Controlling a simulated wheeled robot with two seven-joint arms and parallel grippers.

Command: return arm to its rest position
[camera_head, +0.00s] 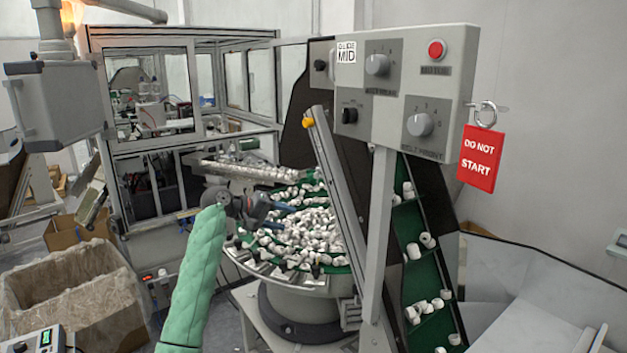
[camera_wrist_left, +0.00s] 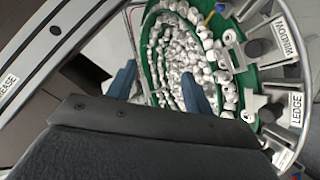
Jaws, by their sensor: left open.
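My left arm (camera_head: 195,275), in a green quilted sleeve, comes up from the bottom of the head view. Its gripper (camera_head: 283,216) is at the left side of the round bowl feeder (camera_head: 290,285), over or close to the white caps (camera_head: 310,228). In the left wrist view the gripper's two blue fingers (camera_wrist_left: 158,85) stand apart with nothing held between them. White caps (camera_wrist_left: 178,62) lie beyond the fingers in the green-lined bowl. The height of the fingers above the caps is hard to tell. My right gripper is not in view.
A control panel (camera_head: 405,85) on a grey post (camera_head: 378,220) stands right of the bowl, with a red "DO NOT START" tag (camera_head: 480,158). A green conveyor (camera_head: 425,250) carries caps. A lined carton (camera_head: 75,300) is at lower left. A grey box (camera_head: 60,100) hangs upper left.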

